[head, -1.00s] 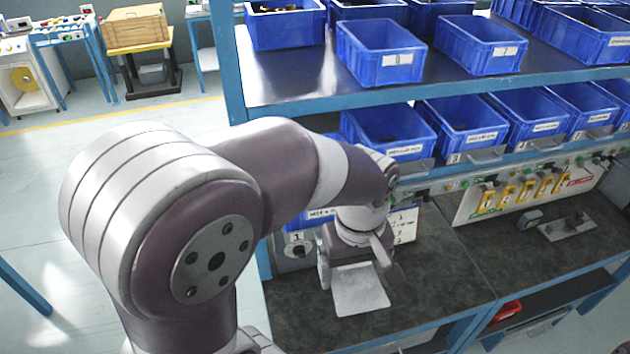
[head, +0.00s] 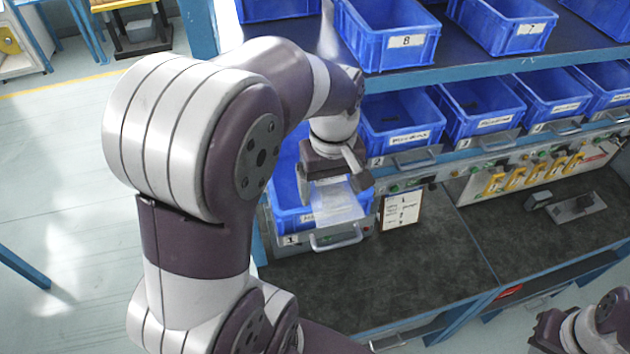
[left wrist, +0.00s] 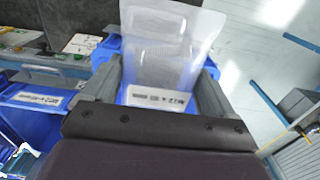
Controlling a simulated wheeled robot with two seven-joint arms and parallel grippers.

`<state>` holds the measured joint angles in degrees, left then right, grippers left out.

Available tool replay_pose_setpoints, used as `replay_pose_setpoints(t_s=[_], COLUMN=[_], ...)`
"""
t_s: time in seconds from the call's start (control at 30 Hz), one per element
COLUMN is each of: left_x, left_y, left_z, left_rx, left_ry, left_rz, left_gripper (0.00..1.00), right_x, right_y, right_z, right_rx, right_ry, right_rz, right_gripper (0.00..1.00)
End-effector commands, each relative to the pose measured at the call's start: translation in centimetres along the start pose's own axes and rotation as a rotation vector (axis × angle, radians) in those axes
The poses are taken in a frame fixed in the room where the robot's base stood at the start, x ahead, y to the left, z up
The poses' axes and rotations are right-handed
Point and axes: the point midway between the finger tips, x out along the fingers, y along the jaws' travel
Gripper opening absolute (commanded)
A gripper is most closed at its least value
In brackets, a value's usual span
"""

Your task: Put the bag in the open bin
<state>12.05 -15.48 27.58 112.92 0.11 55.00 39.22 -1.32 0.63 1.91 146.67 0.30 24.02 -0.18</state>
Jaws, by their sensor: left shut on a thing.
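My left gripper (head: 336,186) is shut on a clear, flat bag (head: 338,204), which hangs down from the fingers. The bag (left wrist: 168,45) also shows between the fingers in the left wrist view. A blue bin (head: 284,184) marked 1, open at the top, sits at the left end of the lower row, behind and below the gripper. The bag is in front of or above this bin's right part; I cannot tell its exact height over the rim.
More blue bins (head: 400,124) stand in a row to the right, with a shelf of bins (head: 388,36) close above my left arm. A drawer handle (head: 336,238) and a paper card (head: 401,209) are near the bag. The dark bench top (head: 400,265) is mostly clear.

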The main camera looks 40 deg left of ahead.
Motion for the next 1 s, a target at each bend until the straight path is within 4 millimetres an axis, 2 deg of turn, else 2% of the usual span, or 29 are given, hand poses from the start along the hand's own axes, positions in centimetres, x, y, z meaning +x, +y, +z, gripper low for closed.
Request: replay_pose_setpoints(t_s=[0.2,0.47,0.8,1.0], left_x=[-0.3,-0.4,6.0,8.2], left_y=[0.0,-0.1,-0.1,0.0], left_z=[-4.8,-9.9,-9.8,-9.9], left_rx=[-0.002,-0.002,0.001,0.001], left_ry=[0.000,-0.001,-0.004,0.000], left_rz=[0.000,0.000,-0.002,0.000], left_gripper=[0.38,0.38,0.38,0.38], right_x=[-1.2,-2.9,-5.7,-6.3], right_y=[0.0,0.0,0.0,0.0], right_z=[-0.1,-0.3,-0.7,-0.7], right_rx=[0.000,0.000,0.000,0.000], right_ry=[0.000,0.000,0.000,0.000], right_rz=[0.000,0.000,0.000,0.000], right_gripper=[0.00,0.00,0.00,0.00])
